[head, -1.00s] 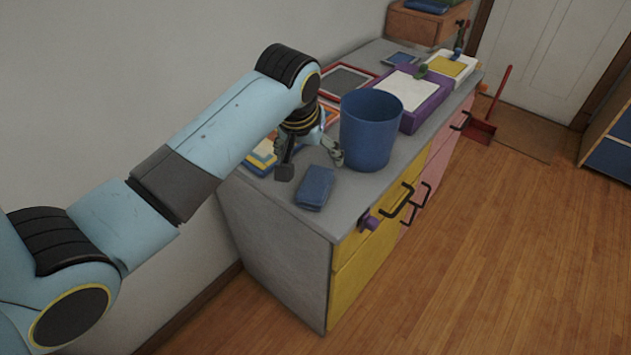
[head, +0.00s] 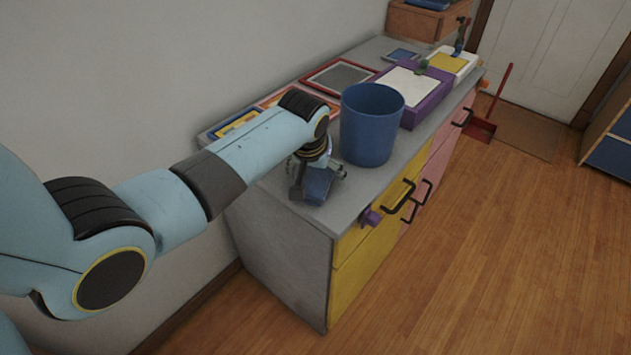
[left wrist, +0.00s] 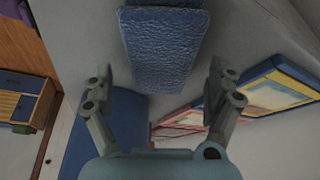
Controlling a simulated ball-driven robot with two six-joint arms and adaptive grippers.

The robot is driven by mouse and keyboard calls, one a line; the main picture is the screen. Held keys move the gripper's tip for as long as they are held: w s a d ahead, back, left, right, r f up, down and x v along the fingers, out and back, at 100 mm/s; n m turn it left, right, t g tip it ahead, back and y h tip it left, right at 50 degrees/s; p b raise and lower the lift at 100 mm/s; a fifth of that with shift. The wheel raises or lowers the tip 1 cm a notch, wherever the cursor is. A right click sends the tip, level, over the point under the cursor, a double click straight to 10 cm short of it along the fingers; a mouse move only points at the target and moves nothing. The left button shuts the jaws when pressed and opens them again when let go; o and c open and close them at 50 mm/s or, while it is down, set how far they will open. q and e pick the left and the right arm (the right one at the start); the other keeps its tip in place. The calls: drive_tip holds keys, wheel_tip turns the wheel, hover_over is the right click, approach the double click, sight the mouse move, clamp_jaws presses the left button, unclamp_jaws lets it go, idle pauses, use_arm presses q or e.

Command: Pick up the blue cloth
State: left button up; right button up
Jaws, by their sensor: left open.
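The blue cloth (head: 318,186) is a folded, textured bundle on the grey counter top (head: 352,196), near its front left corner. In the head view my left gripper (head: 318,190) is right over it and hides part of it. In the left wrist view the cloth (left wrist: 163,45) lies ahead of the fingertips, roughly centred between them. My left gripper (left wrist: 160,82) is open with nothing between its fingers. I cannot tell from these views how far above the cloth the fingertips are. My right gripper does not show.
A blue bin (head: 371,125) stands on the counter close to the gripper's right. Framed panels (head: 341,77) lie along the wall, and a purple tray (head: 428,97) is farther back. A purple knob (head: 370,217) and black handles (head: 398,198) stick out of the counter's front.

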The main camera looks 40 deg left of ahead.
use_arm(q)
drive_tip(key=shift+f, duration=0.3)
idle(0.5)
